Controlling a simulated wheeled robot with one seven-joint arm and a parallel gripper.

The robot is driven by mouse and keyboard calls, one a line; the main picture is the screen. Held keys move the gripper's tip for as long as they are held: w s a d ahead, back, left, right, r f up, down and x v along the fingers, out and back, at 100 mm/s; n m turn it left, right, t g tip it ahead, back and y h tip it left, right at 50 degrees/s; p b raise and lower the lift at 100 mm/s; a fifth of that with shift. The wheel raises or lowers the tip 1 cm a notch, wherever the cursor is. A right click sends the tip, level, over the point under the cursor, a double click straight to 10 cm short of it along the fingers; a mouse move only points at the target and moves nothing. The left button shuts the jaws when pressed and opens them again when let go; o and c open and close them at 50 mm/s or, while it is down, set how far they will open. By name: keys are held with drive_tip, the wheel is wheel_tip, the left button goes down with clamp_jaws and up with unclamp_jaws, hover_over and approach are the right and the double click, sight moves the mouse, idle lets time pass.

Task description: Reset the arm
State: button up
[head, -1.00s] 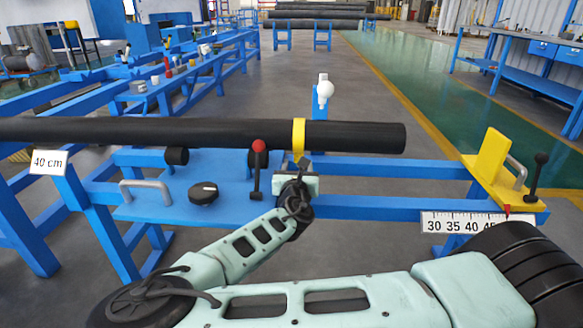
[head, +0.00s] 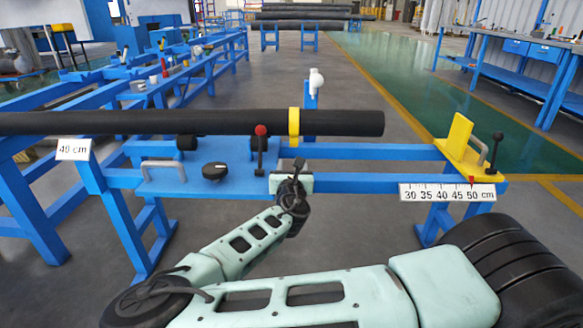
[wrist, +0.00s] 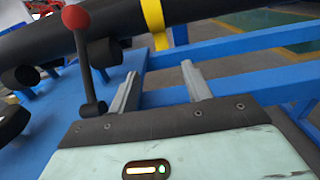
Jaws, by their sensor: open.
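My gripper (wrist: 158,88) is open and empty in the wrist view, its two grey fingers apart over the blue frame. In the head view my arm reaches to the front edge of the blue stand, and the fingertips are mostly hidden behind my wrist. A black lever with a red knob (head: 260,130) stands just left of my gripper; it also shows in the wrist view (wrist: 77,20). The black pipe (head: 180,123) with a yellow band (head: 294,125) lies across the stand, behind my gripper.
A yellow stop plate (head: 459,138) with a handle and a black-knobbed lever (head: 497,148) stands at the right, above a ruler (head: 447,192). A black dial (head: 215,171) and grey handle (head: 163,165) sit on the left. A 40 cm sign (head: 75,149) hangs at the far left.

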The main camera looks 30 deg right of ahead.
idle(0.3)
drive_tip(key=s+a+f+m+g+y, duration=0.35)
drive_tip(key=s+f+m+g, duration=0.65)
drive_tip(key=s+f+m, duration=0.35)
drive_tip(key=s+a+r+m+g+y, duration=0.25)
drive_tip(key=s+a, duration=0.25)
drive_tip(key=a, duration=0.4)
drive_tip(key=s+a+r+m+g+y, duration=0.25)
drive_tip(key=s+a+y, duration=0.2)
drive_tip(key=a, duration=0.45)
drive_tip(key=s+a+r+m, duration=0.1)
drive_tip(key=s+a+r, duration=0.2)
drive_tip(key=s+r, duration=0.45)
drive_tip(key=s+a+r+m, duration=0.25)
drive_tip(key=s+r, duration=0.25)
drive_tip(key=r, duration=0.5)
wheel_tip(320, 180, up, 32)
drive_tip(key=p, duration=3.2)
drive_tip(key=shift+s+a+n+y, duration=0.15)
drive_tip(key=shift+s+n+y, duration=0.1)
drive_tip(key=shift+n+y, duration=0.15)
